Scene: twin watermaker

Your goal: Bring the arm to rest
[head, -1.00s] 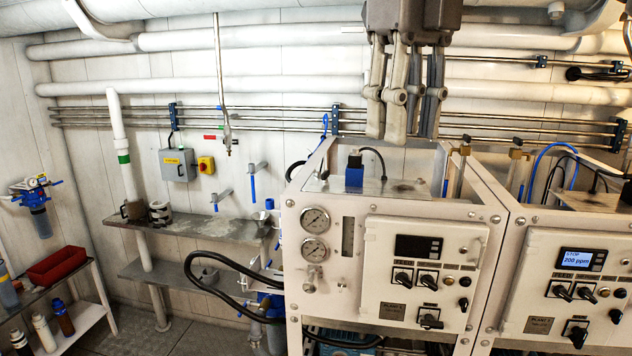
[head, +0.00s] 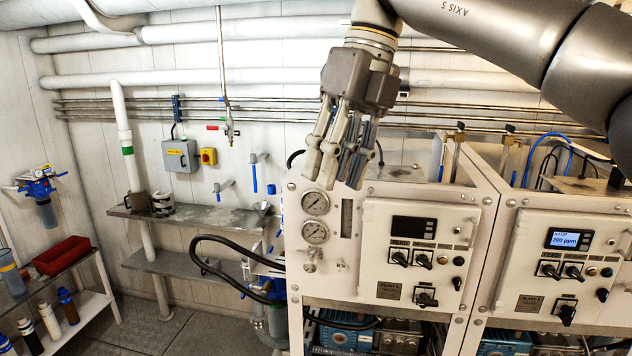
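My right gripper (head: 336,182) hangs at the end of my grey arm, which comes in from the upper right of the head view. Its fingers point down and slightly left, with a narrow gap between them. They look open and nothing shows between them. In the picture the fingers overlap the top left of the white cabinet with two gauges (head: 316,219); I cannot tell how far above or in front of it they are. My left gripper is not in view.
A second cabinet panel with a lit display (head: 572,240) stands at the right. A metal shelf (head: 205,219) with small fittings is on the left wall. A red tray (head: 62,256) and bottles sit on a rack at far left. Pipes run along the back wall.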

